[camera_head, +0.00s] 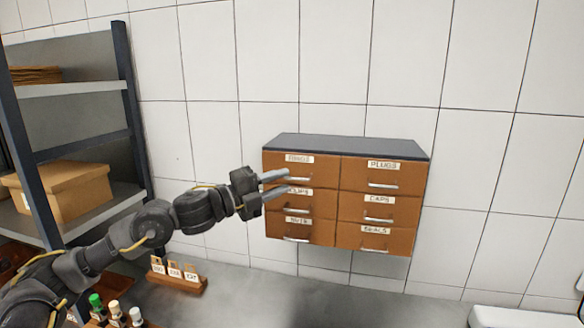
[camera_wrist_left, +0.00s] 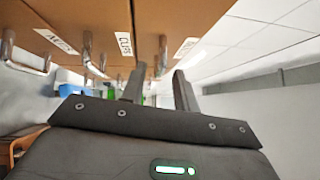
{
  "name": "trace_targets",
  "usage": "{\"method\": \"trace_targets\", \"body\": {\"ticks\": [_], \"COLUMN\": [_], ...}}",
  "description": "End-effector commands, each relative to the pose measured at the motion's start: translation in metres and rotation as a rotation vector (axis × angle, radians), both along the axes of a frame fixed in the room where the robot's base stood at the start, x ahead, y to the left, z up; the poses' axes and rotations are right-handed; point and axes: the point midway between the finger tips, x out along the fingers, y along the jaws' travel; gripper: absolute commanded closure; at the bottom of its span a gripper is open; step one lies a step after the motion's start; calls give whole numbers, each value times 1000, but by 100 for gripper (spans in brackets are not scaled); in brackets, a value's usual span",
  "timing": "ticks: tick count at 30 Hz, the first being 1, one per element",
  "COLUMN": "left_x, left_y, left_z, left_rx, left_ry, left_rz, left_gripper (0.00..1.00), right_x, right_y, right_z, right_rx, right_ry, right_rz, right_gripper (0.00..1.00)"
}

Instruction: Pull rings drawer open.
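The brown cabinet (camera_head: 337,180) hangs on the tiled wall with a dark top. Its rings drawer (camera_head: 272,168) is at the upper left and looks flush with the others. The rings handle (camera_head: 299,178) is a metal bar, partly behind my fingers. My left gripper (camera_head: 288,182) is in front of this drawer with its fingers apart, one above the other. In the left wrist view, the handle (camera_wrist_left: 160,56) shows between the tips of the left gripper (camera_wrist_left: 158,80), with gaps on both sides. Whether a finger touches it I cannot tell. My right gripper is not in view.
Below the rings drawer are the clips drawer (camera_head: 322,199) and nuts drawer (camera_head: 278,226); the plugs drawer (camera_head: 382,175) is to its right. A shelf rack (camera_head: 130,100) with a cardboard box (camera_head: 75,192) stands left. Small labelled items (camera_head: 175,272) sit on the grey counter (camera_head: 270,295).

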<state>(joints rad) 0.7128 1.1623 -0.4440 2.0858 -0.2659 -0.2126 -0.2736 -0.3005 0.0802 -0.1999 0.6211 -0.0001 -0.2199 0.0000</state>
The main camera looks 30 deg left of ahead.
Motion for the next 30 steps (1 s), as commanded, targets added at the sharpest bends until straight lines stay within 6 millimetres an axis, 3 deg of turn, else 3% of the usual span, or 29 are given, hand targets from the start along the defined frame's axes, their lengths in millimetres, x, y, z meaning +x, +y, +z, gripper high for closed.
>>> {"method": "trace_targets", "body": {"ticks": [1,7,19,26,30], "left_x": [7,27,33,32,32], "left_y": [-6,-17,-20,-20,-20], "left_z": [7,6,4,4,4], "left_rx": [-3,-1,2,2,2], "left_ry": [0,1,0,0,0], "left_rz": [-3,-2,-2,-2,-2], "left_gripper": [70,70,70,100,100], "right_x": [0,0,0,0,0], "right_y": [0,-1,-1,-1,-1], "right_z": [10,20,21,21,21], "right_rx": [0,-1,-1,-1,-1], "right_ry": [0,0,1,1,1], "right_rz": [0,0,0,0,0], "right_gripper": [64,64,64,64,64]}}
